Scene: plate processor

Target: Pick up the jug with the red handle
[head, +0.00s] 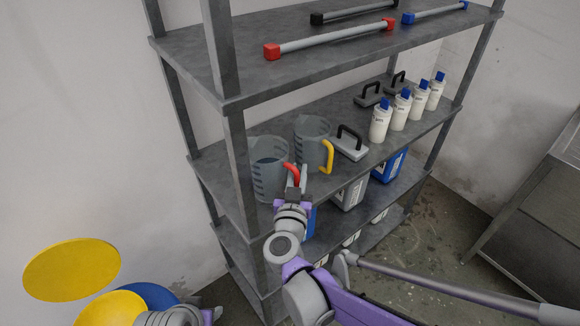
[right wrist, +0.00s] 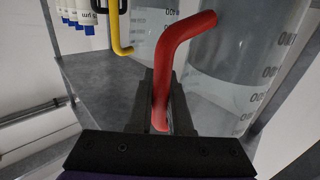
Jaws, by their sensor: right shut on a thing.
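The jug with the red handle (head: 268,165) is a clear measuring jug at the left end of the middle shelf. It stands upright, and its red handle (head: 291,173) points toward me. My right gripper (head: 297,183) is shut on that red handle. In the right wrist view the red handle (right wrist: 180,60) runs down between the two dark fingers (right wrist: 160,105), and the clear jug wall (right wrist: 240,55) is behind it. My left gripper cannot be made out; only grey and purple parts of my arm show at the bottom left.
A second clear jug with a yellow handle (head: 327,156) stands just right of the red one. Grey tools with black handles (head: 349,144) and white bottles with blue caps (head: 381,122) are further right. A shelf post (head: 238,170) stands close left. Bars (head: 330,40) lie on the top shelf.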

